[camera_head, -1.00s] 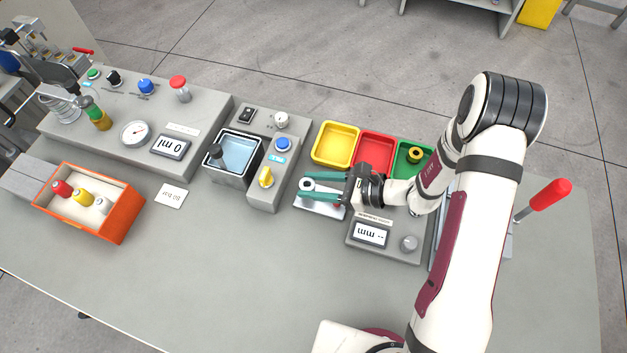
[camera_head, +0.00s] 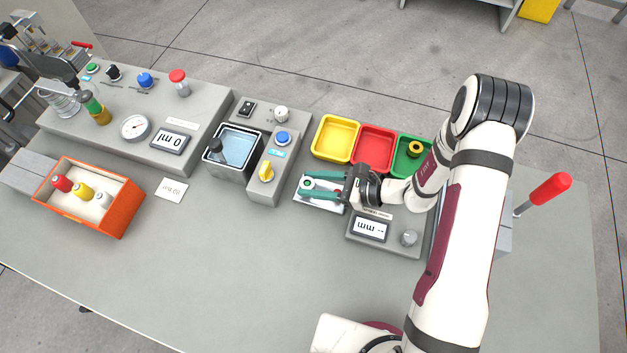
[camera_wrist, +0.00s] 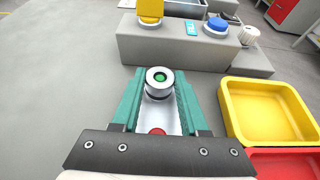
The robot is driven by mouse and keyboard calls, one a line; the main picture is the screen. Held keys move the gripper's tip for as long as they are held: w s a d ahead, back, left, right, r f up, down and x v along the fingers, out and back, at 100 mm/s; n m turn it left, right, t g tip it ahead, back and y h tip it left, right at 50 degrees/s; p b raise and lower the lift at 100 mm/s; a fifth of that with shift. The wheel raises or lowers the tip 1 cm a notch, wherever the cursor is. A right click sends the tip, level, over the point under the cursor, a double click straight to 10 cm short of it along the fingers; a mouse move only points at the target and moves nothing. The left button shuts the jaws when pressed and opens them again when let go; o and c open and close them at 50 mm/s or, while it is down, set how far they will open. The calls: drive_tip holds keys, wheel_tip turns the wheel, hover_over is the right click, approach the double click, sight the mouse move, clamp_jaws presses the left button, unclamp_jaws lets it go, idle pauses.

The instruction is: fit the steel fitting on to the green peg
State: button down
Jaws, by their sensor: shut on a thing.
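The steel fitting (camera_wrist: 159,88) is a short silvery ring, upright between the green fingertips of my gripper (camera_wrist: 160,84), which is shut on it. The green peg (camera_wrist: 160,77) shows inside the ring's bore, so the fitting is over or around it; how far down it sits cannot be told. In the head view my gripper (camera_head: 306,184) is low over the white plate (camera_head: 322,206). A red peg (camera_wrist: 157,131) stands on that plate, between the fingers and nearer the wrist.
Yellow (camera_head: 335,140), red (camera_head: 375,148) and green (camera_head: 411,156) trays stand behind the gripper. A grey control box (camera_head: 272,174) with a yellow knob is close to the left. A display box (camera_head: 384,238) lies in front, under my wrist. The table's front is clear.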

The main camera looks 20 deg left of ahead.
sight(314, 185)
drive_tip(key=shift+r, duration=2.45)
